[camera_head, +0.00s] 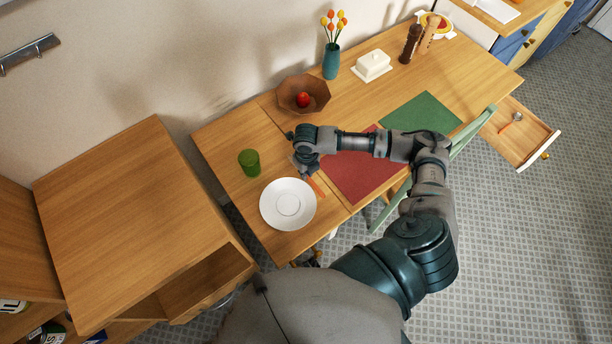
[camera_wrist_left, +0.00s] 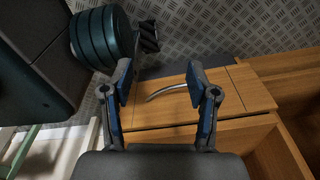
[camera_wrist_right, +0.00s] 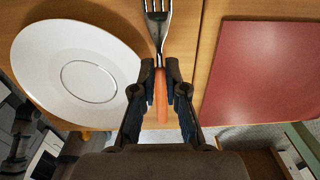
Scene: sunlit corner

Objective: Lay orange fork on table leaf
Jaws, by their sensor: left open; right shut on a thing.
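The orange fork has an orange handle (camera_wrist_right: 161,98) and metal tines (camera_wrist_right: 157,22). My right gripper (camera_wrist_right: 159,82) is shut on its handle, and the tines point away from my wrist. In the head view my right gripper (camera_head: 306,166) is over the table, and the handle (camera_head: 318,187) shows just below it. The fork is over the table leaf (camera_head: 222,140), between the white plate (camera_head: 288,204) and the red placemat (camera_head: 362,170). I cannot tell whether it touches the wood. My left gripper (camera_wrist_left: 160,76) is open and empty, facing a wooden drawer front with a curved metal handle (camera_wrist_left: 168,91).
A green cup (camera_head: 249,162) stands on the leaf behind the plate. A brown bowl with a red fruit (camera_head: 303,96) is near the wall. A green placemat (camera_head: 423,113) and an open drawer (camera_head: 518,135) are to the right. A wooden cabinet (camera_head: 130,220) stands at left.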

